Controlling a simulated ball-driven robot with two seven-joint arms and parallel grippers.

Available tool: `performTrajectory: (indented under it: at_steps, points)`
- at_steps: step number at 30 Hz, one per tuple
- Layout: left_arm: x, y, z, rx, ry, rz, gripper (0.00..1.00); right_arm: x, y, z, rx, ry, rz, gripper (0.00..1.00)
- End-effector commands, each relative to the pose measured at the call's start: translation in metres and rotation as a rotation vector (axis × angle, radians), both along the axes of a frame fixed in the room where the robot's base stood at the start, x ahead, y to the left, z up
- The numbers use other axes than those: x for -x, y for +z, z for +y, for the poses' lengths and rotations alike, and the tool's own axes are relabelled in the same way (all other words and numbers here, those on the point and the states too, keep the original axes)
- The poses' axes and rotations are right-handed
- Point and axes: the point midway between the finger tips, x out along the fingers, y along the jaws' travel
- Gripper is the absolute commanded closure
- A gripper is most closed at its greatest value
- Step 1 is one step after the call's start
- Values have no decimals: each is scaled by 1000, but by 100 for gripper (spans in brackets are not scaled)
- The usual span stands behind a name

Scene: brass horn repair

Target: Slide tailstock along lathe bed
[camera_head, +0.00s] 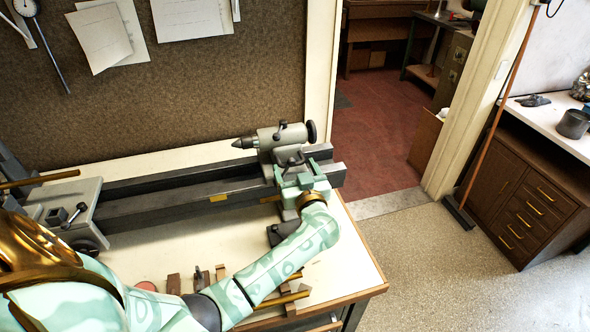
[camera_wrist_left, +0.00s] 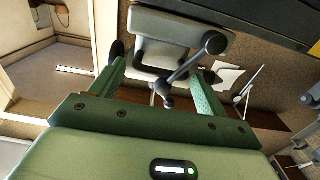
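The grey tailstock (camera_head: 270,138) sits on the dark lathe bed (camera_head: 165,212) near its right end, its pointed centre facing left and its black handwheel on the right. My left gripper (camera_head: 290,177) is at the tailstock's near side. In the left wrist view the two green fingers (camera_wrist_left: 162,72) are spread apart, with the tailstock's grey body (camera_wrist_left: 160,52) just beyond them. A lever with a dark ball knob (camera_wrist_left: 213,43) crosses between the fingers. Whether a finger touches the tailstock I cannot tell. My right gripper is not in view.
The grey carriage (camera_head: 75,207) stands at the bed's left. Several wooden and metal pieces (camera_head: 197,280) lie on the pale bench top (camera_head: 345,262) in front, under my left arm. The bench ends at the right, beside open floor (camera_head: 450,265).

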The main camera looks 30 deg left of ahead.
Motion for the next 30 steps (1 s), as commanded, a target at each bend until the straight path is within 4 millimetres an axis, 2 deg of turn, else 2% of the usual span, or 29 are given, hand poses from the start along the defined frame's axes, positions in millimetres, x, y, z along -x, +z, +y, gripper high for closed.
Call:
performTrajectory:
  at_steps: [1, 3, 5, 11, 17, 23, 30]
  points:
    - [0, 0, 0, 0, 0, 0, 39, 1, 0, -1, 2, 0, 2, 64]
    - [0, 0, 0, 0, 0, 0, 59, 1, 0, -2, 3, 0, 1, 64]
    - [0, 0, 0, 0, 0, 0, 73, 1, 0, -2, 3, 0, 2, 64]
    - [3, 1, 3, 2, 1, 1, 73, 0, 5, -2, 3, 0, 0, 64]
    - [22, 4, 18, 0, 4, 6, 74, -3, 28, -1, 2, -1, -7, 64]
    - [58, 6, 49, -1, 7, 11, 74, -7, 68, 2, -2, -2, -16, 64]
    - [110, 5, 93, -1, 8, 11, 74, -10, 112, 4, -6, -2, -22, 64]
